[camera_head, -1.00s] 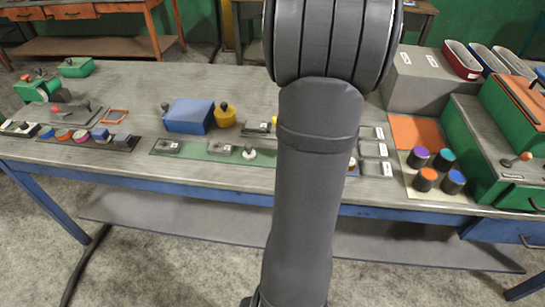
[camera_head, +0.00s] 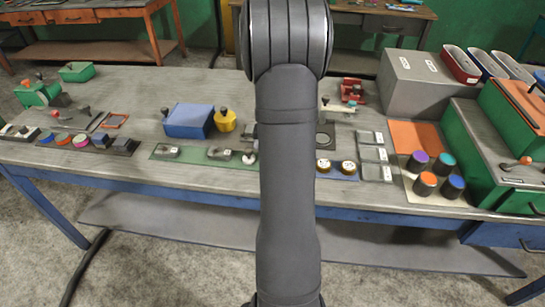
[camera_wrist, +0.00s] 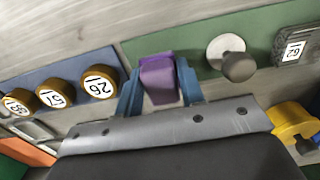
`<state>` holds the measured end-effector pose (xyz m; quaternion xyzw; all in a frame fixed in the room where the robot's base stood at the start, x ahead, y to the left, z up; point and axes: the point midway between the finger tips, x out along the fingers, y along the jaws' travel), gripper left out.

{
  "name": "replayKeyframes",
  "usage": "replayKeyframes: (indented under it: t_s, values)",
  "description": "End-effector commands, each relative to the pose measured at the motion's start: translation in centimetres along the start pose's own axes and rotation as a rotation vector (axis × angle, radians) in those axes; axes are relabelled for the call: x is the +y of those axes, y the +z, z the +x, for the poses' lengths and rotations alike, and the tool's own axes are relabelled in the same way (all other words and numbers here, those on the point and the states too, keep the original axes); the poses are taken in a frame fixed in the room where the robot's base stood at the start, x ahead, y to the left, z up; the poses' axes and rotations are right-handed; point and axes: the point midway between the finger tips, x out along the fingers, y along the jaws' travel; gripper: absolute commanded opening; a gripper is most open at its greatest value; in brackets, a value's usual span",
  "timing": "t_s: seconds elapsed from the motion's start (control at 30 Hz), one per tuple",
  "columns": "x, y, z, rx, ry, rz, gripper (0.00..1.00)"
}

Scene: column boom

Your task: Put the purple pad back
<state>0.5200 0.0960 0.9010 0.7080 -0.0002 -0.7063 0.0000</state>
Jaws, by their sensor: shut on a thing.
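The purple pad (camera_wrist: 160,82) shows in the wrist view as a small purple block between the two blue fingers of my gripper (camera_wrist: 160,88). The gripper is shut on it, above the workbench. In the head view my own arm hides the gripper and the pad. A dark rack (camera_head: 118,148) with several coloured pads stands at the left front of the bench in the head view. A magenta pad (camera_head: 81,140) is in it. I cannot tell whether a slot there is empty.
The green strip (camera_wrist: 205,62) holds a round grey knob (camera_wrist: 238,66) and grey numbered blocks. Gold numbered discs (camera_wrist: 98,82) stand on a blue strip. A yellow piece (camera_wrist: 292,118) is close by. A blue box (camera_head: 188,121) stands mid-bench; a large grey box (camera_head: 410,95) is at right.

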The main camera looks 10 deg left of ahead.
Motion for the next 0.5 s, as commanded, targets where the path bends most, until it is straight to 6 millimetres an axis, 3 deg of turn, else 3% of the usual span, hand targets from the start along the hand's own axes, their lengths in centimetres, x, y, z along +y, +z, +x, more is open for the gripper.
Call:
replayKeyframes:
  t_s: [0.1,0.47,0.5]
  values:
    - [0.03,0.04,1.34,-0.002,0.0,0.0,0.14]
    - [0.03,0.02,1.69,0.0,0.0,0.0,0.14]
    - [0.03,0.01,1.63,0.001,0.0,0.0,0.43]
